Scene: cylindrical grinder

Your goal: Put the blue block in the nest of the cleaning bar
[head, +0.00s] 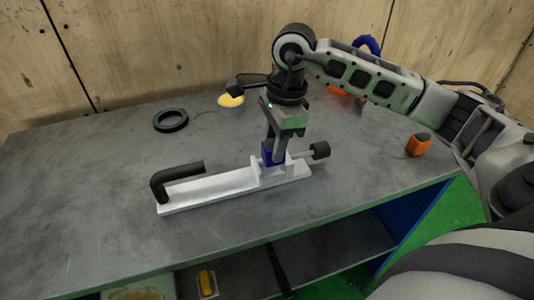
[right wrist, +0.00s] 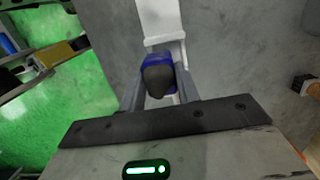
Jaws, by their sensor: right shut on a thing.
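The cleaning bar (head: 222,189) is a long white bar lying on the bench, with a bent black handle (head: 172,178) at its left end and a black knob (head: 320,150) on a rod at its right. Its nest (head: 288,166) is the white bracket near the right end. My right gripper (head: 271,152) points down, shut on the blue block (head: 267,158), which sits at the nest between white walls. In the right wrist view the block (right wrist: 151,62) is between the fingers, partly covered by a dark shape; whether it is fully seated cannot be told. My left gripper is not in view.
A black ring (head: 171,120) and a yellow disc (head: 230,100) lie behind the bar. An orange and black piece (head: 418,145) stands at the right of the grey bench (head: 80,190). A shelf is under the bench. The left of the bench is clear.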

